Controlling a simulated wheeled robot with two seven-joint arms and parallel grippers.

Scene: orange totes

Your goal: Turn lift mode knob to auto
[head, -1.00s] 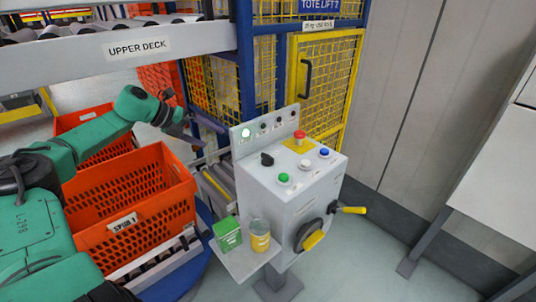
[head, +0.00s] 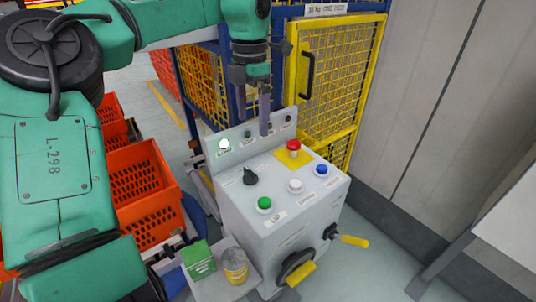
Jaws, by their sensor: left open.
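The black selector knob (head: 250,176) sits on the sloping top of the grey control box (head: 237,210), left of the buttons. The print around it is too small to read. My left gripper (head: 254,112) hangs fingers down over the back of the box, above and behind the knob in the picture. It is open and empty, apart from the knob. Nothing hides the knob. My right gripper is not in view.
A red mushroom button (head: 293,146), white button (head: 295,185), blue button (head: 321,170) and green button (head: 264,203) stand near the knob. A side shelf holds a green box (head: 199,260) and a yellow-labelled jar (head: 235,266). A yellow mesh gate (head: 330,90) stands behind. Orange totes (head: 145,190) are left.

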